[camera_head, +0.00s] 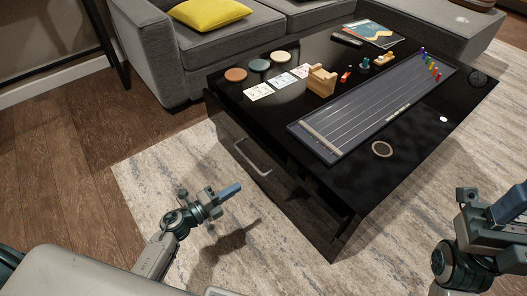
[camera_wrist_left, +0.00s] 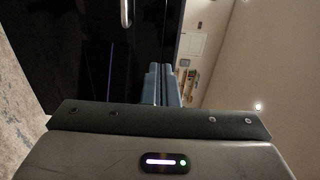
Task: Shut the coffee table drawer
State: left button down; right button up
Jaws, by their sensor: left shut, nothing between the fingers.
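The black coffee table (camera_head: 345,190) stands on the rug. Its drawer front, on the side facing me, carries a silver bar handle (camera_head: 253,157). The dark surfaces blend, so I cannot tell how far the drawer stands out. My left gripper (camera_head: 232,190) is shut and empty, its blue fingers apart from the drawer, in front of and below the handle. In the left wrist view the shut fingers (camera_wrist_left: 161,84) point toward glossy black panels, with the handle (camera_wrist_left: 126,12) at the top edge. My right gripper (camera_head: 508,207) is at the right edge, partly cut off; its opening is unclear.
A stringed fretboard-like panel (camera_head: 365,115), cards (camera_head: 280,82), round coasters (camera_head: 258,65), a wooden block (camera_head: 321,80) and small coloured pieces lie on the tabletop. A grey sofa (camera_head: 200,55) stands behind. The rug (camera_head: 165,165) in front is clear.

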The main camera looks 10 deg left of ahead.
aim_at(276, 163)
pick_arm(q)
jog(key=b+x, duration=0.3)
jog(key=x, duration=1)
jog(key=shift+w+d, duration=0.15)
jog(key=shift+w, duration=0.05)
jog(key=shift+w+d+r, duration=0.1)
jog(key=shift+w, duration=0.05)
